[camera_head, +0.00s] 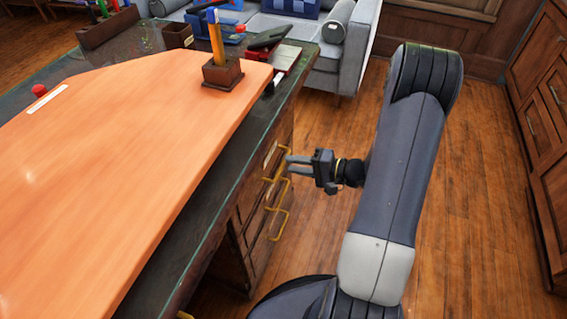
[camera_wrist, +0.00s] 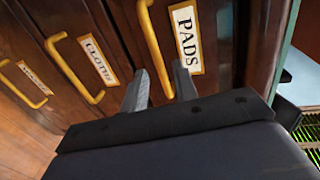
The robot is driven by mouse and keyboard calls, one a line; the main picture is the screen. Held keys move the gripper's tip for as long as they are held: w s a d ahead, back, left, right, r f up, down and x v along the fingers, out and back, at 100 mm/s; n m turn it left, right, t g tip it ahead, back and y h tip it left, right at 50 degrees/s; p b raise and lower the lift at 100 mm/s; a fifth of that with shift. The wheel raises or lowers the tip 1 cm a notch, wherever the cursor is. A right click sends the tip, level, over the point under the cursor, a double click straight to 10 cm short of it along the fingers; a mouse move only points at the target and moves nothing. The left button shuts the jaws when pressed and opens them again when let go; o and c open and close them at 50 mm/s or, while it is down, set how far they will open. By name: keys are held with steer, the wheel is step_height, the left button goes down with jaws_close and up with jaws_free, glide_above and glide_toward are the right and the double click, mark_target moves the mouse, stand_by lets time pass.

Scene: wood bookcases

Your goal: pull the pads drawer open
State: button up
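The pads drawer has a white "PADS" label (camera_wrist: 186,40) and a yellow bar handle (camera_wrist: 152,38) in the wrist view. Its front looks flush with the drawers beside it. My gripper (camera_wrist: 160,86) is open, its two grey fingers apart, with the lower end of the pads handle between them. I see no finger pressed on the bar, but contact is hard to judge. In the head view my gripper (camera_head: 288,165) points left at the desk's side, by the topmost of the yellow handles.
The cloths drawer handle (camera_wrist: 76,70) and another yellow handle (camera_wrist: 28,86) lie left in the wrist view. The dark desk top (camera_head: 232,178) overhangs the drawers and carries an orange board (camera_head: 110,150) and a pencil holder (camera_head: 222,74). Wood floor (camera_head: 480,200) is clear on the right.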

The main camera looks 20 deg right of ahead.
mark_target(283, 162)
steer(key=shift+x, duration=2)
jaws_close()
